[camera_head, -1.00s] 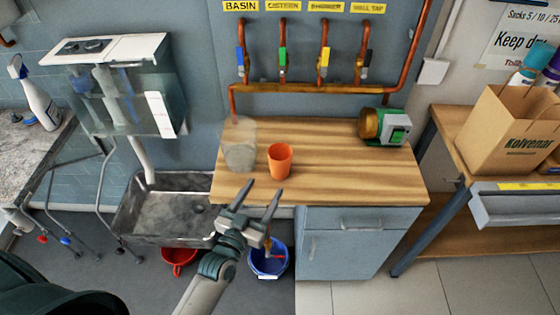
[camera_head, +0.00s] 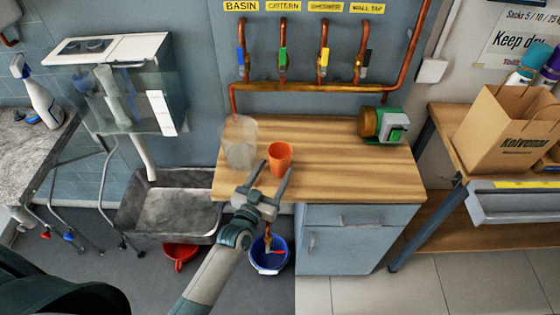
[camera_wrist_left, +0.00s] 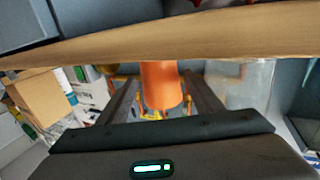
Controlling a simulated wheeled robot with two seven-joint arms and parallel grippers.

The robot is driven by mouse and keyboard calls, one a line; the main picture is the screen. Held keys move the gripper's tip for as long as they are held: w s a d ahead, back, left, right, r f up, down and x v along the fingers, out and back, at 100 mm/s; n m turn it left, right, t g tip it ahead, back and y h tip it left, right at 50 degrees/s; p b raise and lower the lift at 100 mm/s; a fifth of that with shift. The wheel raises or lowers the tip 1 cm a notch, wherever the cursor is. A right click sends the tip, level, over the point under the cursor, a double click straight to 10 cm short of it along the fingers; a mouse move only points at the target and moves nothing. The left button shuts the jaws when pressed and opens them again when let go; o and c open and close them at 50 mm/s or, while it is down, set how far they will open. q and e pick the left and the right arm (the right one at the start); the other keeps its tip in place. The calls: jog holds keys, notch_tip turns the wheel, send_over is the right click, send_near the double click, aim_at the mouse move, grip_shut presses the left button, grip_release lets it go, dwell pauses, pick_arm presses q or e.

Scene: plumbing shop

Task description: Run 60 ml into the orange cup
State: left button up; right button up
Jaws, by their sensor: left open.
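The orange cup (camera_head: 281,156) stands upright on the wooden worktop (camera_head: 345,178), near its front left part. My left gripper (camera_head: 274,174) is open, with its two fingers pointing at the cup from the front. In the left wrist view the cup (camera_wrist_left: 161,88) appears between the two open fingers (camera_wrist_left: 160,100); I cannot tell whether they touch it. A clear container (camera_head: 240,144) stands just left of the cup and also shows in the wrist view (camera_wrist_left: 248,85). My right gripper does not show.
Copper pipes with coloured-handle taps (camera_head: 324,62) run above the worktop. A green and brass pump (camera_head: 384,126) stands at the back right. A metal sink (camera_head: 170,210) is at left, and a blue bucket (camera_head: 268,256) is below.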

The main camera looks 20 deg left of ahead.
aim_at(276, 169)
pick_arm(q)
jog(key=shift+w+d+p, duration=0.1)
jog(key=shift+w+p, duration=0.2)
jog(key=shift+w, duration=0.45)
jog(key=shift+w+d+f+p, duration=0.15)
jog(key=shift+w+p, duration=0.1)
jog(key=shift+w, duration=0.6)
jog(key=shift+w+d+f+p, duration=0.1)
jog(key=shift+w+f+p, duration=0.1)
jog(key=shift+w, duration=0.65)
jog(key=c, duration=0.8)
